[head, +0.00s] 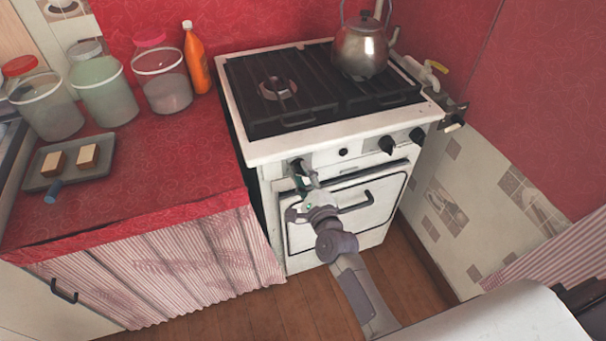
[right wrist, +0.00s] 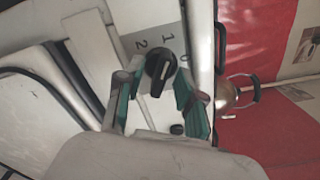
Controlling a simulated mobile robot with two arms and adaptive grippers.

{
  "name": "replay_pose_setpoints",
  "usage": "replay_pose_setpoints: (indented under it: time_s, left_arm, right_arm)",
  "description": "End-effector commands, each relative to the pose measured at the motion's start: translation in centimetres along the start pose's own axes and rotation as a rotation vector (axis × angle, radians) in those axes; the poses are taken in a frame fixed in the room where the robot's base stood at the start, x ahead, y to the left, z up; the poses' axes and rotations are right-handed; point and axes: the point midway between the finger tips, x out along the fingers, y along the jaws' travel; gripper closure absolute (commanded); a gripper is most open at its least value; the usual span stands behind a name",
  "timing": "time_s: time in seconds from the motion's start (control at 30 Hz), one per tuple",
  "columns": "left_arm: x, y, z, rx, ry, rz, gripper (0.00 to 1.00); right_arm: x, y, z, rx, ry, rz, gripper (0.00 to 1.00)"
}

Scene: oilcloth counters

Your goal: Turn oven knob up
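The white oven (head: 360,222) stands at the middle, with a row of black knobs on its front panel. My right gripper (head: 303,180) is at the leftmost knob (head: 297,165), partly covering it. In the right wrist view this black knob (right wrist: 160,68) has a pale pointer line, and a grey plate (right wrist: 142,43) behind it shows the digits 1 and 2. My right gripper is open, with one green-padded finger on each side of the knob; gaps show between pads and knob. My left gripper is not in view.
Two other black knobs (head: 386,144) sit further right. A kettle (head: 361,48) stands on the hob. The red counter (head: 180,140) at left holds jars, an orange bottle (head: 196,58) and a tray (head: 42,184).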

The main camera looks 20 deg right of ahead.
Motion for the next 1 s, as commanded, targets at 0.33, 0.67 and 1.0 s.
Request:
replay_pose_setpoints:
  time_s: [0.33,0.67,1.0]
  left_arm:
    - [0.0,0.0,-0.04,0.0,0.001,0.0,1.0]
    - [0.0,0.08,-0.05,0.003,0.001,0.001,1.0]
    - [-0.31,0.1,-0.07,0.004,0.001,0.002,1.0]
  right_arm:
    - [0.3,0.01,0.0,0.0,0.0,0.0,0.66]
    - [0.28,0.03,0.0,0.0,0.0,0.001,1.0]
    - [0.27,-0.01,0.04,-0.051,0.0,0.002,1.0]
